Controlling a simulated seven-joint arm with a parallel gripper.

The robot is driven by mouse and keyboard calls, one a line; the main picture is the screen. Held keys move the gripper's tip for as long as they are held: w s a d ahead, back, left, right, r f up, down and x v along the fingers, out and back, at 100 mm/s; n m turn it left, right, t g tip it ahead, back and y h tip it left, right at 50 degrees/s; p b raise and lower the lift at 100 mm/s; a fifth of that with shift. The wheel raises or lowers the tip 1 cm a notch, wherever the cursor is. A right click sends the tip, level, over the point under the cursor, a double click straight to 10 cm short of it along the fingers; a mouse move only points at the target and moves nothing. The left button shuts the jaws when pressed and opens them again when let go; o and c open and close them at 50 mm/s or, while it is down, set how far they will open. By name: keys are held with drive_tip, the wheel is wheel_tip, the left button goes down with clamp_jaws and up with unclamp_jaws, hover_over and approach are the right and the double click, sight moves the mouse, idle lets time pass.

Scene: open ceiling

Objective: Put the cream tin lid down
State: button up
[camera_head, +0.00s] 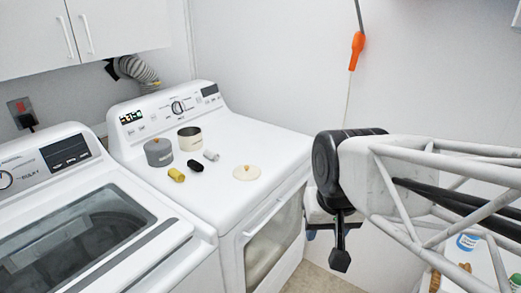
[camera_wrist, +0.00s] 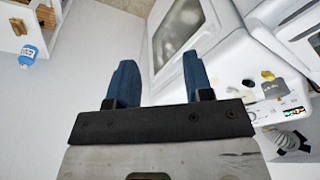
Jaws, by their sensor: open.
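The cream tin lid (camera_head: 247,174), a flat round disc with a small tan knob, lies on the white top of the dryer (camera_head: 232,133). The open cream tin (camera_head: 190,138) stands further back to its left, apart from it. My gripper shows in the wrist view (camera_wrist: 157,80) with its two blue fingers spread and nothing between them. In the head view it is to the right of the dryer, beyond the front edge and away from the lid; its fingers are mostly hidden there. I cannot make out the lid clearly in the wrist view.
A grey lidded tin (camera_head: 158,152) and small yellow (camera_head: 176,175), black (camera_head: 194,166) and grey (camera_head: 211,155) cylinders stand or lie near the cream tin. A washer (camera_head: 85,225) is at left. An orange-handled tool (camera_head: 356,50) hangs on the wall. The dryer top's right part is clear.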

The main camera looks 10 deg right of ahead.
drive_tip(key=shift+s+d+f+n, duration=0.1)
drive_tip(key=shift+s+f+n, duration=0.15)
drive_tip(key=shift+s, duration=0.35)
drive_tip(key=shift+s+d+f+n, duration=0.1)
drive_tip(key=shift+s+f+n, duration=0.15)
drive_tip(key=shift+s, duration=0.35)
